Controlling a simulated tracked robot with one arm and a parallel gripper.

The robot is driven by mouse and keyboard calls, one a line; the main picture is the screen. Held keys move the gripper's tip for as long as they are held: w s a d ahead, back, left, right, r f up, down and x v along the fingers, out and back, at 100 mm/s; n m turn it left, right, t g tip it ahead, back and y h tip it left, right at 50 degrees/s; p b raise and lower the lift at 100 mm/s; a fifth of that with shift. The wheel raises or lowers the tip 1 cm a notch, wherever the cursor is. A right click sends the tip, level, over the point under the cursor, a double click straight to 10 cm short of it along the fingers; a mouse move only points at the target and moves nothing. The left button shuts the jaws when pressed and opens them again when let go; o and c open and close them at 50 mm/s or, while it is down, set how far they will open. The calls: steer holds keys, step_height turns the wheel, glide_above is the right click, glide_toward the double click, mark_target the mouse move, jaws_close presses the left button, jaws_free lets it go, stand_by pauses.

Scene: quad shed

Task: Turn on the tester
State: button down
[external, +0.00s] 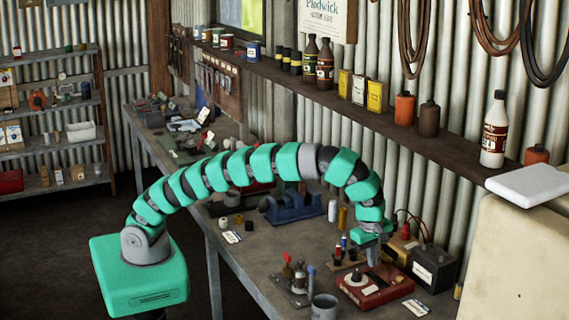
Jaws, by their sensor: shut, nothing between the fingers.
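A low red box (384,292), which looks like the tester, sits on the workbench at the right. It has a pale round part on its top left and a small pale label on its front; its switch is too small to make out. My gripper (374,263) points down just above the back of this box, with its fingers shut and empty. I cannot tell whether the fingertips touch the box. My green and black arm arches over the bench from the left.
A black box (433,267) with a pale label stands right of the red box, with cables behind it. A grey cup (324,308) and a small stand with upright parts (296,280) are to its left. A blue vise (292,206) stands farther back. A shelf of bottles runs along the wall.

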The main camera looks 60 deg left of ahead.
mark_target(372, 288)
steer(key=f, duration=0.5)
steer(key=w+f, duration=0.1)
steer(key=f, duration=0.1)
steer(key=shift+f+p, duration=0.4)
steer(key=shift+f, duration=0.2)
steer(key=shift+s, duration=0.2)
steer(key=shift+s+r+b, duration=0.2)
steer(key=shift+s+b, duration=0.15)
steer(key=shift+s, duration=0.2)
steer(key=shift+r, duration=0.15)
step_height(372, 288, up, 14)
steer(key=s, duration=0.1)
steer(key=shift+s+f, duration=0.25)
steer(key=shift+s, duration=0.15)
